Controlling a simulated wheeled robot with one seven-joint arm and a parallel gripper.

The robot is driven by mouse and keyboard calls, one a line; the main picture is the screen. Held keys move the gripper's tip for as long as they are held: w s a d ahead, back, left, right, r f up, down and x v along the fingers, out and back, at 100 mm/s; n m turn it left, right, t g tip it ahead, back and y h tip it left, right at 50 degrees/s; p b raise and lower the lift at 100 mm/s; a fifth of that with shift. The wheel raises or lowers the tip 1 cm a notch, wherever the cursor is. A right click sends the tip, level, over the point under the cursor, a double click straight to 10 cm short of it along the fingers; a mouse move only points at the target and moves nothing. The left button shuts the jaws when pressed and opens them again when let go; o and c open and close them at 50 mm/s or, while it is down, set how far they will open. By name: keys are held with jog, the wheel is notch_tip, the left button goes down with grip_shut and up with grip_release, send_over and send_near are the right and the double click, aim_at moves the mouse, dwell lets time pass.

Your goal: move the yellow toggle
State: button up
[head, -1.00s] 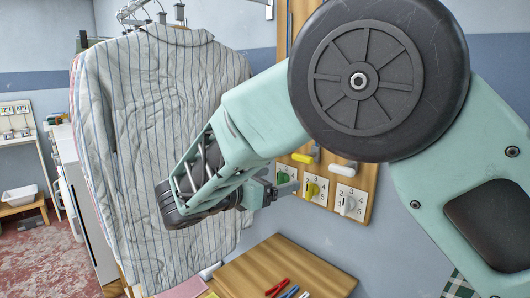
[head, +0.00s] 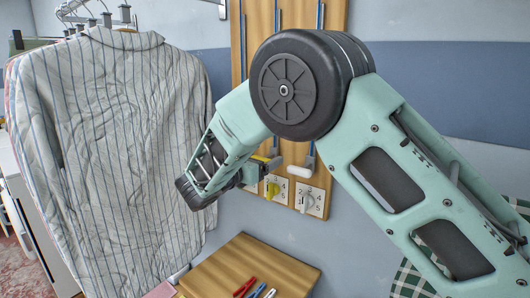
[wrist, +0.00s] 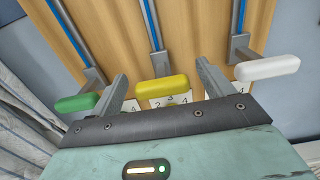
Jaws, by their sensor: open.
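The yellow toggle (wrist: 163,89) is a rounded bar on a grey lever in the middle of a wooden board. In the wrist view it lies between the two fingers of my gripper (wrist: 162,72), with a gap on each side. My gripper (head: 258,172) is open and empty. In the head view my gripper is at the board, and only a small part of the yellow toggle (head: 261,157) shows behind it. I cannot tell how far the fingers reach past the toggle.
A green toggle (wrist: 77,103) is left of my gripper and a white toggle (wrist: 268,68) right of it. Numbered plates with a yellow dial (head: 271,190) and a white dial (head: 308,201) sit below. A striped shirt (head: 110,150) hangs left; a wooden table (head: 250,262) stands below.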

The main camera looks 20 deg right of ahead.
jog(key=shift+x, duration=1.2)
jog(key=c, duration=1.4)
notch_tip(320, 180, up, 35)
jog(key=p, duration=1.8)
jog(key=shift+f, duration=0.2)
jog(key=shift+r, duration=0.1)
jog(key=o, duration=1.4)
